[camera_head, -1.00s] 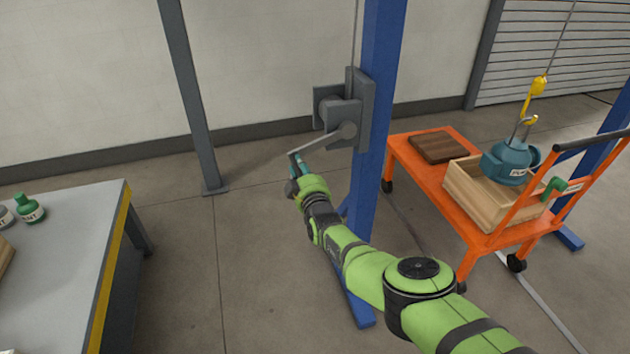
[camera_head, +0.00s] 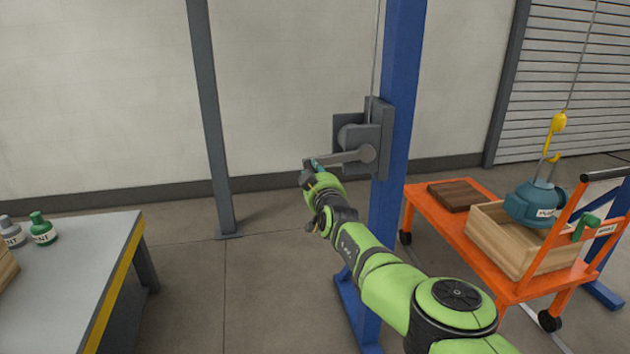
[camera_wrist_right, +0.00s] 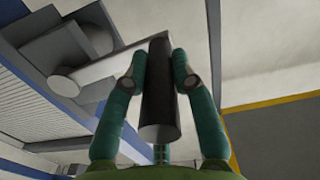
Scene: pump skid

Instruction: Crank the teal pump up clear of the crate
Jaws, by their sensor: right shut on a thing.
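The teal pump (camera_head: 533,203) hangs from the yellow hook (camera_head: 558,124) on a cable in the head view. It is at the mouth of the wooden crate (camera_head: 499,243); I cannot tell whether its underside is above the rim. The grey winch (camera_head: 372,125) is fixed to the blue post, its crank arm (camera_head: 340,158) pointing left and slightly down. My right gripper (camera_head: 312,169) is at the crank's outer end. In the right wrist view, its teal fingers (camera_wrist_right: 160,75) are shut around the dark crank handle (camera_wrist_right: 160,105). My left gripper is not in view.
The blue post (camera_head: 399,120) stands right beside my right arm. An orange cart (camera_head: 452,226) carries the crate and a brown wooden board (camera_head: 454,195). A grey table (camera_head: 70,270) with bottles is at left. Open floor lies between table and post.

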